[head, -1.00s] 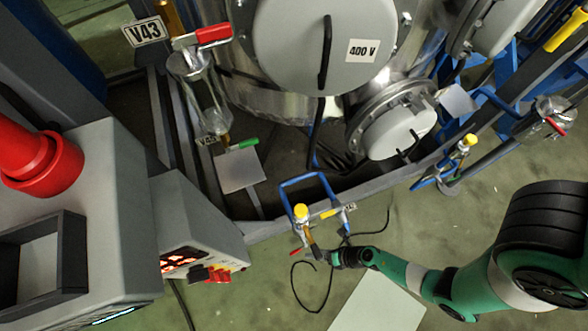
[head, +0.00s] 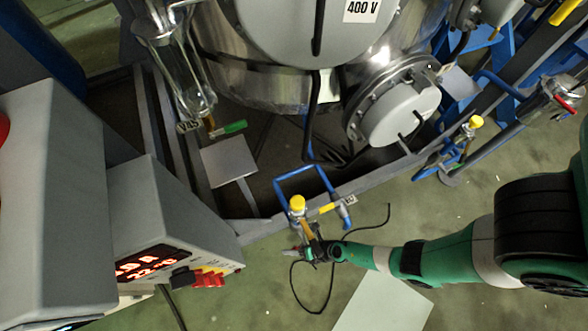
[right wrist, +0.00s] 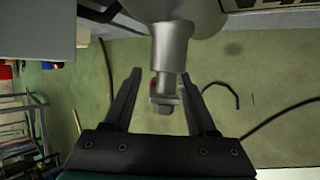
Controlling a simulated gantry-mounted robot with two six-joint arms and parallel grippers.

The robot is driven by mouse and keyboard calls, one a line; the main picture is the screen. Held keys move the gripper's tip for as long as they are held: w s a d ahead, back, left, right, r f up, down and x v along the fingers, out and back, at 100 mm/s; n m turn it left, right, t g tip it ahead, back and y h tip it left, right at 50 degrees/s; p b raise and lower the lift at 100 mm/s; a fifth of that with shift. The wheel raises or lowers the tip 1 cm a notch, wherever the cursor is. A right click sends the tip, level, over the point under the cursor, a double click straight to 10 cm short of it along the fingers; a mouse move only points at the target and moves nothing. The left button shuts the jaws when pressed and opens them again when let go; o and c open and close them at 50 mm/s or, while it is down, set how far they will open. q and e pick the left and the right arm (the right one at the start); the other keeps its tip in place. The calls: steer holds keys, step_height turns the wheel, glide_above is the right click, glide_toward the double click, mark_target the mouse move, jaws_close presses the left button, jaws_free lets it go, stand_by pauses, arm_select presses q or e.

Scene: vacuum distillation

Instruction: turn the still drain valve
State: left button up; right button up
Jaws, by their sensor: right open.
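My right gripper (head: 308,250) is open beside a small drain fitting with a yellow cap (head: 297,203) at the front of the still (head: 280,60). A red handle tip (head: 290,251) shows just left of the gripper. In the right wrist view a grey metal stem with a nut-like end (right wrist: 163,95) hangs between the spread fingers of the right gripper (right wrist: 161,80). I see no clear contact between fingers and stem. The fingers partly hide the valve in the head view. My left gripper is not in view.
A yellow handle (head: 327,208) sits on the blue pipe to the right of the fitting. A green-handled valve (head: 230,128) is farther left. The grey frame rail (head: 270,222) runs behind the gripper. A control box (head: 175,225) stands at left. A black cable lies on the floor.

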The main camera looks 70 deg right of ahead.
jaws_close()
stand_by(1.4)
